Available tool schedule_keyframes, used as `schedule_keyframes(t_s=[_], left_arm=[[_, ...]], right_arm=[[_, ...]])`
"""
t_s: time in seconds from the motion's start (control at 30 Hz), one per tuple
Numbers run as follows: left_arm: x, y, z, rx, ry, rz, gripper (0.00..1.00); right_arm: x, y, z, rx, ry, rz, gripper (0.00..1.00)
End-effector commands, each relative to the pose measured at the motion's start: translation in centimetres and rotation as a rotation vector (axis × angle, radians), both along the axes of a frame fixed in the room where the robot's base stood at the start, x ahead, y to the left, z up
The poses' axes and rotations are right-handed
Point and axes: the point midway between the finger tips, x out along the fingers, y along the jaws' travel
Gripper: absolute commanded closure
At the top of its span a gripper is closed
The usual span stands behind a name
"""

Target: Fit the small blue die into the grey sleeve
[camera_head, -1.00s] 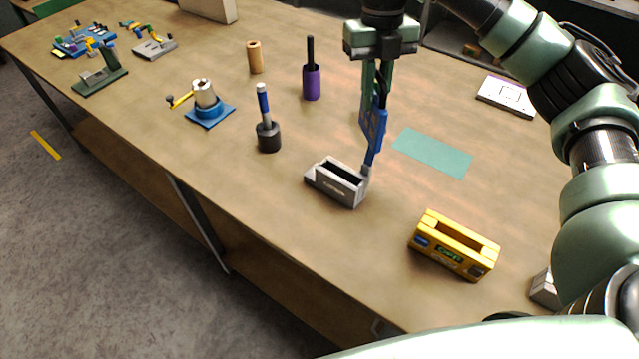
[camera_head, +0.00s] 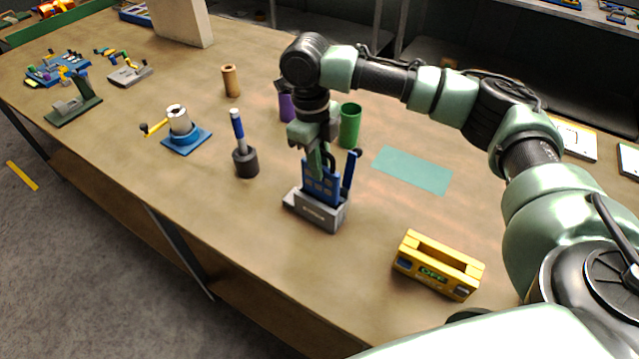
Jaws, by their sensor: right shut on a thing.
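The grey sleeve (camera_head: 318,214) stands on the bench, a low block with a slot in its top and a step at its left end. My right gripper (camera_head: 320,164) points down above the sleeve, shut on the small blue die (camera_head: 322,186), a flat plate with a grid of marks. A narrow blue upright part (camera_head: 350,168) shows at its right. The die's lower edge meets the sleeve's top at the slot. I cannot tell how far it is inside, as the front wall hides it. My left gripper is not in view.
A yellow box (camera_head: 438,265) stands to the right in front. A black-based blue-handled tool (camera_head: 245,160) stands left of the sleeve. Behind are a green cup (camera_head: 350,126) and a purple cylinder (camera_head: 286,106). A teal mat (camera_head: 412,169) lies flat to the right.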

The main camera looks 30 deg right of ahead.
Motion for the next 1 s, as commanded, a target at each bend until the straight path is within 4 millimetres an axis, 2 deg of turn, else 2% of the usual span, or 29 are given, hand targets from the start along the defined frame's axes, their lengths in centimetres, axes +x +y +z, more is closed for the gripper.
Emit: schedule_keyframes(t_s=[0.1, 0.27, 0.53, 0.97, 1.0], left_arm=[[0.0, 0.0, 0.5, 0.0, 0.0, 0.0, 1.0], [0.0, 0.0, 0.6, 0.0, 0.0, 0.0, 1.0], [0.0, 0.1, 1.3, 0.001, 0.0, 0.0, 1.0], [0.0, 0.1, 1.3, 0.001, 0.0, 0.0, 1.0], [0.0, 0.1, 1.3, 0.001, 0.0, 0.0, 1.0]], right_arm=[[0.0, 0.0, -1.8, 0.0, 0.001, -0.001, 1.0], [0.1, 0.0, -3.0, 0.001, -0.002, -0.001, 1.0], [0.0, 0.0, -6.5, 0.001, 0.0, -0.001, 1.0], [0.1, 0.0, -7.4, 0.002, -0.001, -0.001, 1.0], [0.0, 0.0, -7.5, 0.001, 0.0, -0.001, 0.8]])
